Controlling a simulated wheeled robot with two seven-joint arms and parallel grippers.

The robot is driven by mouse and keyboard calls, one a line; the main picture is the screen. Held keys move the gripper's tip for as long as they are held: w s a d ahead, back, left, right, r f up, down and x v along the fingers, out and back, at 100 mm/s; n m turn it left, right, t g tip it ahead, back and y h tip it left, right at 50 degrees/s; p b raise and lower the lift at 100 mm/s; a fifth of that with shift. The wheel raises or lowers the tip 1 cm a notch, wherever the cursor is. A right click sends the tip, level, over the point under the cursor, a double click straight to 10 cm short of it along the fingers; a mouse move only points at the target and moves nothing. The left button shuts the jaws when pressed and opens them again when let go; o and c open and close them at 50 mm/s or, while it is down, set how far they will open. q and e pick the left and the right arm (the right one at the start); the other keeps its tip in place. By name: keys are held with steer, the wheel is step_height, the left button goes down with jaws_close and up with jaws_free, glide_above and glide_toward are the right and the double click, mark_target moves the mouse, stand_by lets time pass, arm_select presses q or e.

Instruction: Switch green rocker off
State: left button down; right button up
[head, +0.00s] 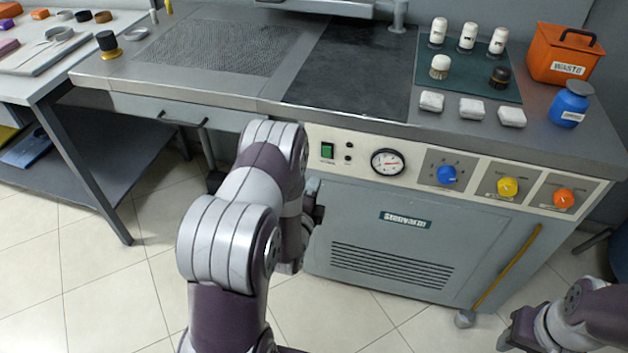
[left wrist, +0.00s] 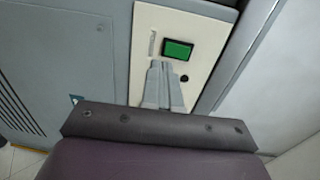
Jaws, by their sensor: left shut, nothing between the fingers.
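The green rocker (head: 327,150) is a small square switch in a dark frame at the left end of the cream control panel. It also shows in the left wrist view (left wrist: 178,49), just beyond my fingertips. My left gripper (left wrist: 161,68) is shut and empty, its fingers pointing at the panel just below the rocker. Whether they touch the panel I cannot tell. In the head view the left gripper (head: 314,200) is partly hidden behind my own arm, below the rocker. Which side of the rocker is pressed in is too small to tell. My right gripper (head: 519,331) is low at the right, away from the panel.
The worktop edge (head: 400,122) overhangs above. A drawer handle (head: 183,119) is at the left.

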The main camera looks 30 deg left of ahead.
arm_select(q)
steer(key=s+d+f, duration=0.1)
steer(key=s, duration=0.5)
steer(key=shift+d+f, duration=0.15)
steer(key=shift+f, duration=0.15)
arm_select(e)
steer(key=shift+w+a+f, duration=0.1)
steer(key=shift+w+f, duration=0.05)
steer(key=shift+w, duration=0.4)
steer(key=shift+s, duration=0.1)
